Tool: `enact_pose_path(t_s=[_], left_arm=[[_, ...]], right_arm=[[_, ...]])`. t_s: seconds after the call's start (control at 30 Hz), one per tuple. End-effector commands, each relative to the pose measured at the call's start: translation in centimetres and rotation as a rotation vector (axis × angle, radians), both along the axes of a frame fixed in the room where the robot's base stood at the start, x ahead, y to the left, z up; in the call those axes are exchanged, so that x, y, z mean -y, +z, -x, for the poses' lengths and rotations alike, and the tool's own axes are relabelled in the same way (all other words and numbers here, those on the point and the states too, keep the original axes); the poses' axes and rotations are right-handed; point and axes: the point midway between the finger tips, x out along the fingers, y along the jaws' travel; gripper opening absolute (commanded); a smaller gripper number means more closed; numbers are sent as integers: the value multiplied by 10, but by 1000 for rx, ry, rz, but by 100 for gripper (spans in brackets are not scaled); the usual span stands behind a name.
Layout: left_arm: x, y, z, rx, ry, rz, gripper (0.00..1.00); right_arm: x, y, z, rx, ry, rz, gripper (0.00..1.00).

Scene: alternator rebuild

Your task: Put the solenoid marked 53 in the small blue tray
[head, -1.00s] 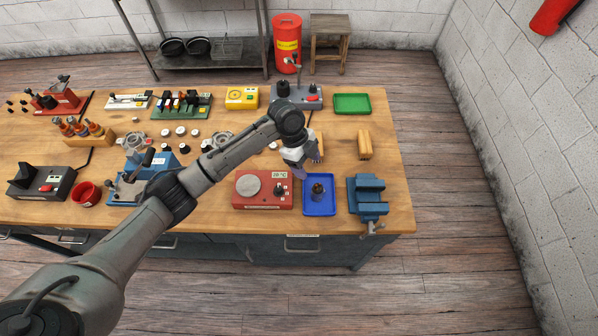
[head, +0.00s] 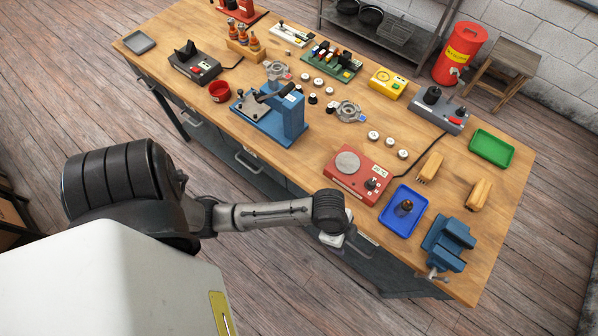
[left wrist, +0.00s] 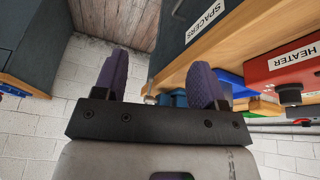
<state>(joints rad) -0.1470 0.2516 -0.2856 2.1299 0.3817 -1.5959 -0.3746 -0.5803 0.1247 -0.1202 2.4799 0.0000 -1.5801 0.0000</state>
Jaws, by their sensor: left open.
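A small blue tray (head: 387,216) lies on the bench near its front edge. One dark solenoid with a brownish top (head: 405,207) stands upright inside it; its marking is too small to read. Several similar solenoids (head: 243,35) stand in a wooden rack (head: 245,52) at the back left. My left gripper (left wrist: 160,78) is open with nothing between its purple fingers. In the head view its wrist hangs off the front edge of the bench, left of and apart from the tray, with the fingers hidden.
The red heater (head: 357,174) is left of the tray and a blue vise (head: 448,243) right of it. A blue press (head: 270,120) stands mid-bench. The floor before the bench is clear.

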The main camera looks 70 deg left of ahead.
Motion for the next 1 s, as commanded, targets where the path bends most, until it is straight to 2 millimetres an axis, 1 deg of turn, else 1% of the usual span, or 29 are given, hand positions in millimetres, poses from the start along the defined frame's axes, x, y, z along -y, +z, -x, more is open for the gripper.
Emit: enact_pose_path(t_s=[0.03, 0.1, 0.2, 0.3, 0.4, 0.57, 1.0], left_arm=[[-4, 1, 23, -7, 94, 1, 65], [-14, 4, 46, -10, 219, -12, 65], [-29, 11, 75, -11, 378, -34, 65], [-42, 18, 96, -10, 500, -55, 65], [-52, 24, 110, -7, 580, -72, 65], [-59, 29, 120, -4, 640, -86, 65], [-59, 29, 120, -3, 644, -86, 65]], right_arm=[[0, 0, 0, 0, 1, 1, 43], [0, 0, 0, 0, 1, 1, 43], [0, 0, 0, 0, 1, 1, 43], [0, 0, 0, 0, 1, 1, 43], [0, 0, 0, 0, 0, 0, 43], [-1, 0, 0, 0, -2, -3, 43], [-2, 0, 0, 0, -6, -8, 43]])
